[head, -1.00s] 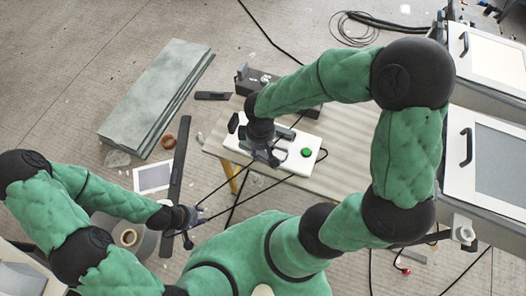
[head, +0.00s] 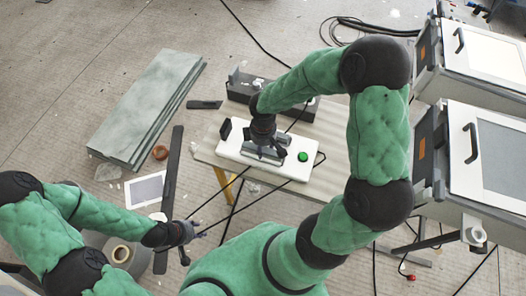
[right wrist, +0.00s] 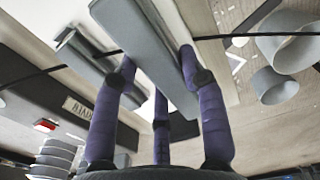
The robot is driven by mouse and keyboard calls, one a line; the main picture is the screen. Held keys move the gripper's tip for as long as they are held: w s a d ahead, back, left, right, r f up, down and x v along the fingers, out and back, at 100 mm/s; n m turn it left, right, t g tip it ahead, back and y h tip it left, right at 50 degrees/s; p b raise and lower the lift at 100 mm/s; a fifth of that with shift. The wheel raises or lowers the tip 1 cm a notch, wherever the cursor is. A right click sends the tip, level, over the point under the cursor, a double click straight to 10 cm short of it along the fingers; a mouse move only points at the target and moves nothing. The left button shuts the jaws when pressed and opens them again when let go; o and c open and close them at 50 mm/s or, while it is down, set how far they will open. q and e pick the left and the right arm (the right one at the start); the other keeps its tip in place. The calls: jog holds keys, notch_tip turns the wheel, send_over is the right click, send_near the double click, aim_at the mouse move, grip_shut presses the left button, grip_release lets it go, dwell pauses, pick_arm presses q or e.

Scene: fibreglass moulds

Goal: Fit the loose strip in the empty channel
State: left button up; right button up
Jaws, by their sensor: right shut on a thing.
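My right gripper (head: 268,152) is low over the white board (head: 236,153) on the table. In the right wrist view its purple fingers (right wrist: 160,95) are closed around a long flat grey strip (right wrist: 148,50). The strip runs between the fingers, close to a white surface. Beside it is a grey block (right wrist: 80,62) with a dark gap. I cannot tell whether this is the empty channel, or whether the strip touches the board. My left gripper (head: 192,240) hangs empty left of the table, fingers spread.
A green button (head: 303,157) and a black block (head: 225,131) are on the board. A dark case (head: 240,91) stands behind it. Black cables cross near the board. Grey slabs (head: 148,105) lie on the floor at left; white-fronted cabinets (head: 500,155) stand at right.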

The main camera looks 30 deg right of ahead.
aim_at(263, 150)
jog(key=shift+w+d+f+b, duration=0.2)
jog(key=shift+w+f, duration=0.2)
jog(key=shift+f, duration=0.15)
jog(key=shift+w+d+f+b, duration=0.1)
jog(key=shift+w+d+f, duration=0.1)
jog(key=shift+w+f, duration=0.25)
notch_tip(263, 150, down, 3)
jog(key=shift+f+b, duration=0.15)
jog(key=shift+b, duration=0.8)
jog(key=shift+s, duration=0.15)
jog(key=shift+f, duration=0.1)
